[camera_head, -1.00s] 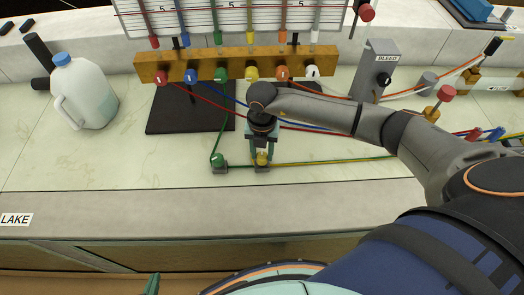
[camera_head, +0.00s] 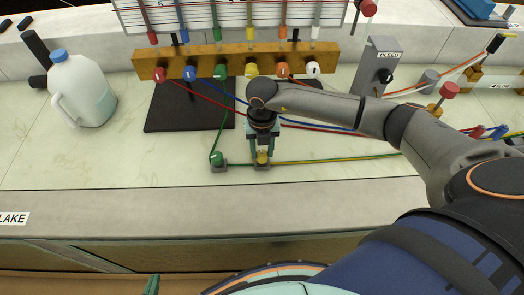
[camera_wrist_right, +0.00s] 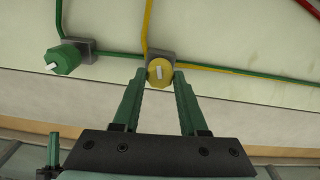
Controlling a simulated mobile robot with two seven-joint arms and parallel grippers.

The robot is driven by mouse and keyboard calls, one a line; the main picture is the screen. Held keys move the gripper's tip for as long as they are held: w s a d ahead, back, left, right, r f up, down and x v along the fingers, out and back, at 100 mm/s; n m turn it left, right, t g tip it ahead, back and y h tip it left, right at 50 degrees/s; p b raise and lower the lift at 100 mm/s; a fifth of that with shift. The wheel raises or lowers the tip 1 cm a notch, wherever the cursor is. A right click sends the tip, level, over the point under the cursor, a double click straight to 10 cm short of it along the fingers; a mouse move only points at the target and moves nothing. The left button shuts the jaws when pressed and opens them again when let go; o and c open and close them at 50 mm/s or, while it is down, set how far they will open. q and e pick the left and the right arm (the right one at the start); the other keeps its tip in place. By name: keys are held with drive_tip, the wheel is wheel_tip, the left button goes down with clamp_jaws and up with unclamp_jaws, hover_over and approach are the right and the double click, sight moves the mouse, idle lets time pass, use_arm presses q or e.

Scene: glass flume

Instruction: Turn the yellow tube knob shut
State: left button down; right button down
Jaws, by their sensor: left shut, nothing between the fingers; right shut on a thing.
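The yellow tube knob (camera_head: 262,158) sits on a small grey block on the pale bench top, near its front edge. My right gripper (camera_head: 262,153) reaches down over it, shut on the knob. In the right wrist view the yellow knob (camera_wrist_right: 160,72) lies between the tips of the two green fingers (camera_wrist_right: 160,79). Its white mark runs roughly up and down in that view. A yellow tube (camera_wrist_right: 147,25) meets the block. My left gripper (camera_head: 152,285) shows only as a green tip at the bottom edge of the head view.
A green knob (camera_head: 217,158) on its own block stands just left, and also shows in the wrist view (camera_wrist_right: 63,59). A wooden rail (camera_head: 236,61) with several numbered coloured knobs stands behind. A white jug (camera_head: 82,90) is at left, a BLEED post (camera_head: 375,67) at right.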

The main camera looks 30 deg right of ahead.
drive_tip(key=n+b, duration=0.3)
drive_tip(key=n, duration=0.3)
drive_tip(key=shift+w+f+b, duration=0.1)
drive_tip(key=shift+b, duration=0.2)
drive_tip(key=n+b, duration=0.2)
drive_tip(key=n, duration=0.2)
drive_tip(key=shift+n+b, duration=0.85)
drive_tip(key=shift+n, duration=0.05)
drive_tip(key=shift+n+b, duration=0.6)
drive_tip(key=shift+n, duration=0.4)
drive_tip(key=shift+n+b, duration=0.35)
drive_tip(key=shift+n, duration=0.05)
drive_tip(key=n+b, duration=0.1)
drive_tip(key=n, duration=0.1)
drive_tip(key=shift+n+b, duration=0.3)
drive_tip(key=shift+b, duration=0.05)
drive_tip(key=shift+n+b, duration=0.65)
drive_tip(key=shift+n, duration=0.35)
use_arm(q)
drive_tip(key=w+d+f+h, duration=0.1)
drive_tip(key=w+d+f, duration=0.1)
drive_tip(key=f, duration=0.8)
drive_tip(key=shift+d+m+b, duration=0.4)
drive_tip(key=shift+d, duration=0.4)
use_arm(e)
drive_tip(key=shift+n, duration=0.8)
use_arm(q)
drive_tip(key=shift+s, duration=0.1)
use_arm(e)
drive_tip(key=shift+r, duration=0.2)
